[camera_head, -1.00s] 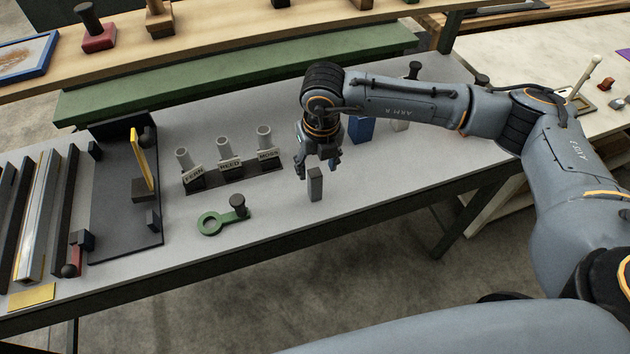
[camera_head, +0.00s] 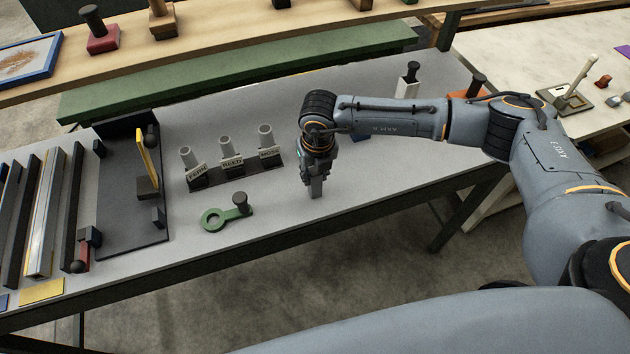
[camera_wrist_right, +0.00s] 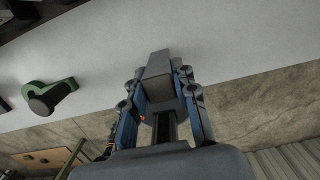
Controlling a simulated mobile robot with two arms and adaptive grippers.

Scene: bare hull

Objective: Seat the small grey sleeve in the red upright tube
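A small grey upright block (camera_head: 316,189), which I take to be the sleeve, is at the front of the bench. It also shows in the right wrist view (camera_wrist_right: 158,72). My right gripper (camera_head: 316,178) points down over it, with a finger (camera_wrist_right: 138,90) on either side of it. Whether the fingers press on it is unclear. I see no red upright tube. My left gripper is out of view.
A green ring-ended tool (camera_head: 214,218) with a dark knob lies in front of the tubes. A black fixture with a yellow plate (camera_head: 147,160) stands to the left, beside long bars. A white block (camera_head: 408,88) with a dark knob stands behind my right arm.

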